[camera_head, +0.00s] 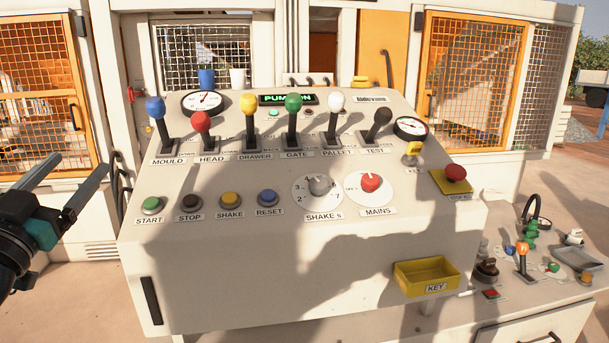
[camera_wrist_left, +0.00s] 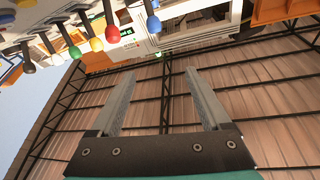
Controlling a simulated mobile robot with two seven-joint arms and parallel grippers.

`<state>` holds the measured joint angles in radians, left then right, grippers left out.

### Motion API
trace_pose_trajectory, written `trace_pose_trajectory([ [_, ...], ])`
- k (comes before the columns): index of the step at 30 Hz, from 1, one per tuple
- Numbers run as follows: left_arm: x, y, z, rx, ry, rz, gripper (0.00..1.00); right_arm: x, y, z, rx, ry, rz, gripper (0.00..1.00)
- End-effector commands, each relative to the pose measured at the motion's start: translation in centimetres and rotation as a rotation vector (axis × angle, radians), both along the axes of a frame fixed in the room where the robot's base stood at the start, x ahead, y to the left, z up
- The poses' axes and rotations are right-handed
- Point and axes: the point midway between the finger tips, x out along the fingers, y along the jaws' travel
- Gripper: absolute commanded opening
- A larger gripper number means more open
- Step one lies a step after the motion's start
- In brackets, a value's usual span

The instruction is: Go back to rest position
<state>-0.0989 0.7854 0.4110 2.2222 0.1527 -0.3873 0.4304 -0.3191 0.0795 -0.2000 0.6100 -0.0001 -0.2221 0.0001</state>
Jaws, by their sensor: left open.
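My left gripper (camera_head: 70,180) is at the left edge of the head view, left of the control console (camera_head: 240,270) and apart from it. Its two fingers are spread with nothing between them. The left wrist view also shows the open, empty fingers (camera_wrist_left: 160,95), with the console's levers upside down at the upper left. On the console stand levers with blue (camera_head: 155,107), red (camera_head: 201,122), yellow (camera_head: 249,103), green (camera_head: 292,103), white (camera_head: 336,103) and black (camera_head: 382,116) knobs. The display reads "PUMP ON" (camera_head: 289,99). My right gripper is not in view.
Below the levers are START (camera_head: 152,204), STOP, SHAKE and RESET buttons, the SHAKE dial (camera_head: 319,187) and the red MAINS knob (camera_head: 370,182). A yellow KEY tray (camera_head: 427,274) is at lower right. A side panel (camera_head: 540,275) with small controls stands to the right. Orange mesh fences are behind.

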Motion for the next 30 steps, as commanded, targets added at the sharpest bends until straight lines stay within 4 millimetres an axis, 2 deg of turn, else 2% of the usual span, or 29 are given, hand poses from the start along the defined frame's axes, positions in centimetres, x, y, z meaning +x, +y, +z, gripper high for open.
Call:
trace_pose_trajectory([
  [1,0.3,-0.4,-2.9,-0.025,0.068,0.012,0.81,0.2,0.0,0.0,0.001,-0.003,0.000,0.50],
  [5,0.3,-1.2,-8.7,-0.056,0.225,0.052,0.81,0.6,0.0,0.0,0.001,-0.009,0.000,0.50],
  [10,-1.2,-3.4,-18.0,-0.096,0.484,0.095,0.81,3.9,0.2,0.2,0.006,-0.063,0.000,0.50],
  [14,-4.6,-6.6,-26.3,-0.126,0.746,0.115,0.81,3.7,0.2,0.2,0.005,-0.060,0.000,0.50],
  [15,-6.1,-7.9,-28.7,-0.134,0.833,0.115,0.81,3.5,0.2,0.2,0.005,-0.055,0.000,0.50],
  [18,-10.1,-11.0,-33.7,-0.145,1.037,0.107,0.81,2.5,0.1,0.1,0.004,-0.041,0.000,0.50],
  [21,-14.2,-14.0,-37.1,-0.150,1.216,0.086,0.81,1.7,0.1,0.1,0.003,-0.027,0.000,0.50],
  [24,-18.1,-16.8,-39.4,-0.155,1.369,0.055,0.81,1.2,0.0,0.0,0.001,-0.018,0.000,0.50],
  [29,-24.1,-21.0,-41.4,-0.159,1.591,-0.012,0.81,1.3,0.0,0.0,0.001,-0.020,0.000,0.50],
  [30,-24.3,-21.1,-42.1,-0.152,1.610,-0.013,0.81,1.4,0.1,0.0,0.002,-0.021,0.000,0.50],
])
